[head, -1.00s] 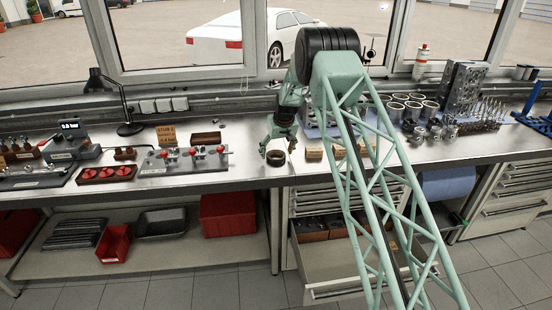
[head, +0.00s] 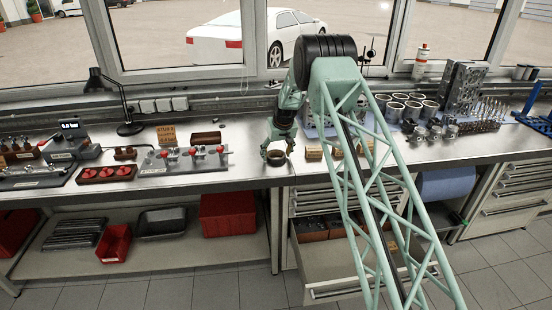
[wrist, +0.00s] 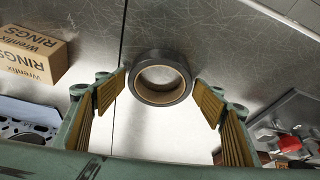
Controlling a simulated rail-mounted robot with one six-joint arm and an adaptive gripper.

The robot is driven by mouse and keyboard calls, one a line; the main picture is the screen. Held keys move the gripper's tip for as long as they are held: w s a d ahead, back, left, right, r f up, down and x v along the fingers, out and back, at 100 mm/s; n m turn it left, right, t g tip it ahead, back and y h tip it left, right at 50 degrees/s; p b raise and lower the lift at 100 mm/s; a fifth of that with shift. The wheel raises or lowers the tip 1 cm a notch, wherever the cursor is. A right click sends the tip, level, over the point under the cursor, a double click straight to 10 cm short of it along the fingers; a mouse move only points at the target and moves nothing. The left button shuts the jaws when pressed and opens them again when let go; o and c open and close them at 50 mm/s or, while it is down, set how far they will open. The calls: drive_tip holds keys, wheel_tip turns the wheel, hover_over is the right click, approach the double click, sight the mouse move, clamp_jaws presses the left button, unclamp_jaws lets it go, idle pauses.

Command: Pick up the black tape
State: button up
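The black tape (head: 276,157) is a dark roll with a brown inner core, lying flat on the metal bench near its front edge. In the wrist view the tape (wrist: 160,64) sits at the middle, just beyond my fingertips. My gripper (head: 277,150) is right above the tape in the head view. In the wrist view my gripper (wrist: 162,88) is open, with one ribbed yellow-brown finger pad on each side of the tape. No contact between pads and tape shows.
A Wrenfix Rings box (wrist: 32,55) stands left in the wrist view. A fixture plate with red knobs (head: 186,158) lies left of the tape in the head view. An open drawer (head: 340,274) juts out below the bench. The bench just around the tape is clear.

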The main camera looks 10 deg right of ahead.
drive_tip(key=c, duration=0.6)
drive_tip(key=shift+r, duration=0.1)
drive_tip(key=shift+r, duration=1.55)
drive_tip(key=shift+s+r, duration=0.1)
drive_tip(key=shift+r, duration=0.05)
drive_tip(key=s+a+r+b, duration=0.1)
drive_tip(key=s, duration=1.4)
drive_tip(key=shift+s+r, duration=0.2)
drive_tip(key=shift+s, duration=0.2)
